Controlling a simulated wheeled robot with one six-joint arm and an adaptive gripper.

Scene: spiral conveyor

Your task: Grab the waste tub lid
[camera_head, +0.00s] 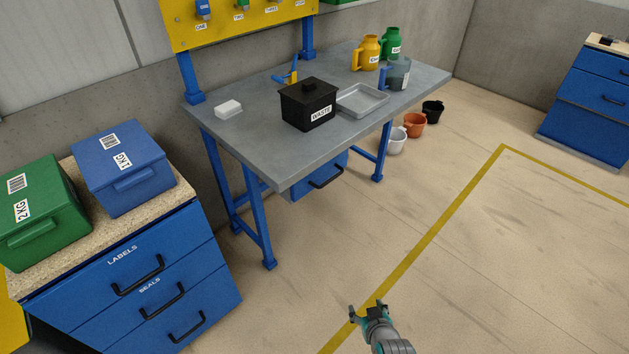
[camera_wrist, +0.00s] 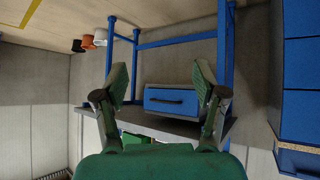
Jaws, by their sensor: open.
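The black waste tub (camera_head: 318,116) with a white "WASTE" label stands on the grey workbench (camera_head: 290,165). Its black lid (camera_head: 309,88) sits on top and has a raised handle in the middle. My gripper (camera_head: 367,310) is low in front of the bench, over the floor, well apart from the tub. In the wrist view my gripper (camera_wrist: 160,85) has its two fingers spread with nothing between them. The bench's blue drawer (camera_wrist: 171,101) shows beyond the fingers. The tub and lid cannot be made out in the wrist view.
A metal tray (camera_head: 362,100) touches or nearly touches the tub's right side. A white box (camera_head: 228,109) is to its left. Yellow (camera_head: 367,53) and green (camera_head: 391,42) jugs stand behind. A blue drawer cabinet (camera_head: 135,280) stands at left.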

